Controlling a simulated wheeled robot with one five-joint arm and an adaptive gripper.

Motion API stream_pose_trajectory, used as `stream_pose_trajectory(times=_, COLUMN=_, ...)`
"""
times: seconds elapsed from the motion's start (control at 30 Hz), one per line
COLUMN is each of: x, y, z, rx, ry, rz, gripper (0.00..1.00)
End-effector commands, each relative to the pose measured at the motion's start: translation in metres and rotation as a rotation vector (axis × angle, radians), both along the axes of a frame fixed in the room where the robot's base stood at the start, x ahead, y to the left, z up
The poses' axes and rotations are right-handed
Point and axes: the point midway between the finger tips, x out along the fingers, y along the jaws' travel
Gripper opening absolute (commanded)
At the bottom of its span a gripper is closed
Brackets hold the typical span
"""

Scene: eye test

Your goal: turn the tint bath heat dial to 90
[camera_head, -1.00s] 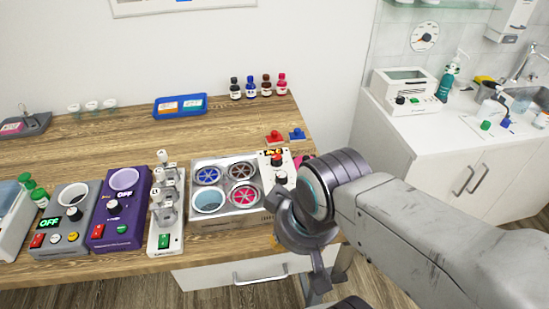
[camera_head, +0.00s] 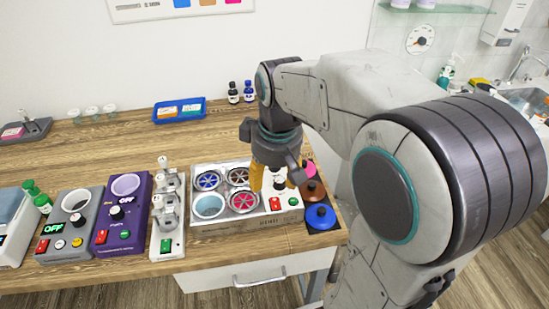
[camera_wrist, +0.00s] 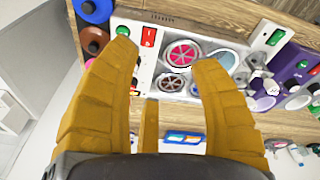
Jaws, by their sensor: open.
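What looks like the tint bath (camera_head: 224,219), a metal box with several round wells, stands on the wooden counter; it also shows in the wrist view (camera_wrist: 226,42). Its right-hand panel carries a black dial (camera_head: 279,184), a red switch (camera_head: 275,203) and a green button (camera_head: 294,201). The dial's pointer and scale cannot be read; contact cannot be told.
Pink, brown (camera_head: 313,191) and blue (camera_head: 320,216) lids lie just right of the bath. A white stand (camera_head: 166,215), a purple unit (camera_head: 121,213) and a grey unit (camera_head: 69,224) stand to the left. A blue tray (camera_head: 180,110) and bottles (camera_head: 240,93) are behind.

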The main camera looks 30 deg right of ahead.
Motion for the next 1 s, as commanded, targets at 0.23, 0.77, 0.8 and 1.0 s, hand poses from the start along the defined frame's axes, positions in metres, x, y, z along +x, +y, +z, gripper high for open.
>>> stream_pose_trajectory(times=0.23, x=0.079, y=-0.032, z=-0.009, rx=-0.015, ry=0.088, rz=0.125, gripper=0.56)
stream_pose_trajectory(times=0.77, x=0.155, y=-0.080, z=-0.064, rx=-0.010, ry=0.185, rz=0.294, gripper=0.56)
stream_pose_trajectory(times=0.8, x=0.156, y=-0.081, z=-0.066, rx=-0.009, ry=0.187, rz=0.298, gripper=0.56)
stream_pose_trajectory(times=1.0, x=0.158, y=-0.082, z=-0.084, rx=-0.007, ry=0.192, rz=0.304, gripper=0.56)
